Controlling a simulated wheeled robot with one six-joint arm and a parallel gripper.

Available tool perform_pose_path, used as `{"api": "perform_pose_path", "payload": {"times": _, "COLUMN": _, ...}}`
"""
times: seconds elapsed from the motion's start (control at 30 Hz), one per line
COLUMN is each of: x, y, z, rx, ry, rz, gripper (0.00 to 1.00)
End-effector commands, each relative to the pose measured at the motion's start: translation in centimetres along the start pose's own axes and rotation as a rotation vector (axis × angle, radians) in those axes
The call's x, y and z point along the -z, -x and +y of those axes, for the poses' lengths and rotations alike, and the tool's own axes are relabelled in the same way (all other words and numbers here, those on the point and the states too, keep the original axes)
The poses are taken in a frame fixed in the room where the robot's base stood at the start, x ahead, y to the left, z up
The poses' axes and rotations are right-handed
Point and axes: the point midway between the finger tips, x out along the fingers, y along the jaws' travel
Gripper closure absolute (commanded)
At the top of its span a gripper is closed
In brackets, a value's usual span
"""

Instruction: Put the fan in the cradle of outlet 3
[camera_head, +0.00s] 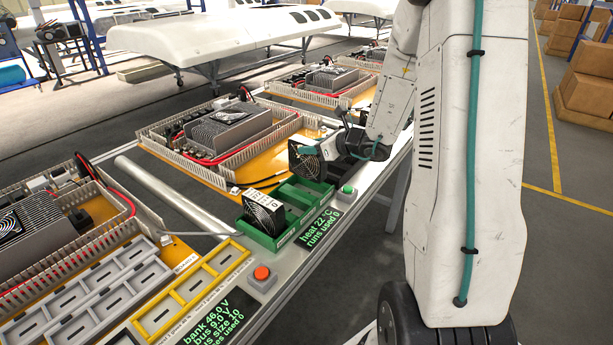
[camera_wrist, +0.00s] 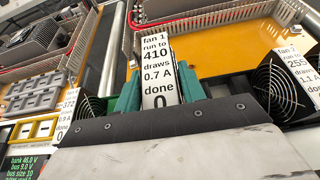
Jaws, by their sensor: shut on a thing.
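My gripper (camera_wrist: 160,95) has teal fingers shut on fan 1 (camera_wrist: 158,65), whose white label reads run to 410, draws 0.7 A, done 0. In the head view my gripper (camera_head: 326,149) is over the far end of the green tray (camera_head: 268,239). A dark fan (camera_head: 306,163) shows there against the fingers; I cannot tell for sure whether it is the held one. Another labelled fan (camera_head: 263,212) sits in the tray's near end. The wrist view shows a fan marked 372 (camera_wrist: 91,105) at left and one marked 255 (camera_wrist: 272,88) at right. No outlet 3 marking is readable.
Ducted units on orange boards (camera_head: 215,130) line the bench behind the tray. A metal tube (camera_head: 170,195) lies between boards. A green button (camera_head: 347,191), a red button (camera_head: 262,274) and a heat display (camera_head: 322,226) sit along the front edge.

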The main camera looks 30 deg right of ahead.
Motion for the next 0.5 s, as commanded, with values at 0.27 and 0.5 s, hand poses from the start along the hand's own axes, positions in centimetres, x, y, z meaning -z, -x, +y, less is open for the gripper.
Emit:
{"api": "perform_pose_path", "payload": {"times": 0.27, "x": 3.0, "y": -1.3, "z": -0.1, "rx": 0.000, "ry": -0.001, "rz": -0.001, "gripper": 1.00}}
{"api": "perform_pose_path", "payload": {"times": 0.5, "x": 6.1, "y": -2.4, "z": -0.2, "rx": 0.002, "ry": -0.005, "rz": 0.002, "gripper": 1.00}}
